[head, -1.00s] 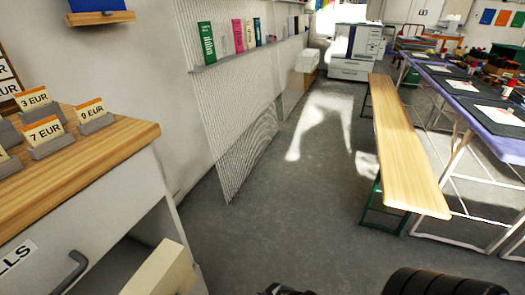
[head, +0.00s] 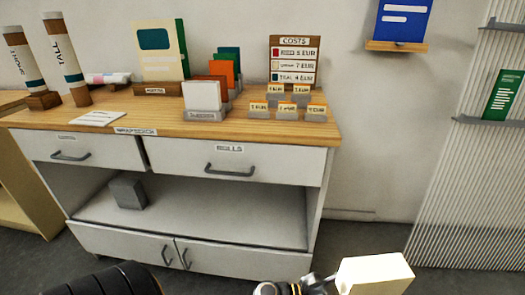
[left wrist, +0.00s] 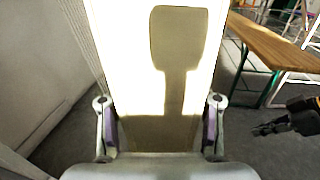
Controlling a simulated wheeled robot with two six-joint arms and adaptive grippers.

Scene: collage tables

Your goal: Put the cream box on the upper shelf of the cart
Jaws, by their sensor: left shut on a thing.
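The cream box (head: 375,273) is at the bottom right of the head view, tilted, with its lower part cut off by the frame edge. My left gripper (head: 328,284) is shut on it. In the left wrist view the box (left wrist: 125,60) fills the middle between the two fingers of the left gripper (left wrist: 160,132), with a shadow on its face. My right gripper (left wrist: 258,131) shows dark at the right of the left wrist view, apart from the box; its jaw opening is unclear. I cannot make out a cart in these views.
A white cabinet with a wooden top (head: 240,129) stands ahead, carrying cards, signs and two tubes. Its open shelf (head: 230,215) holds a grey block (head: 127,193). A ribbed panel (head: 470,180) is at right. A wooden bench (left wrist: 270,50) shows in the left wrist view.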

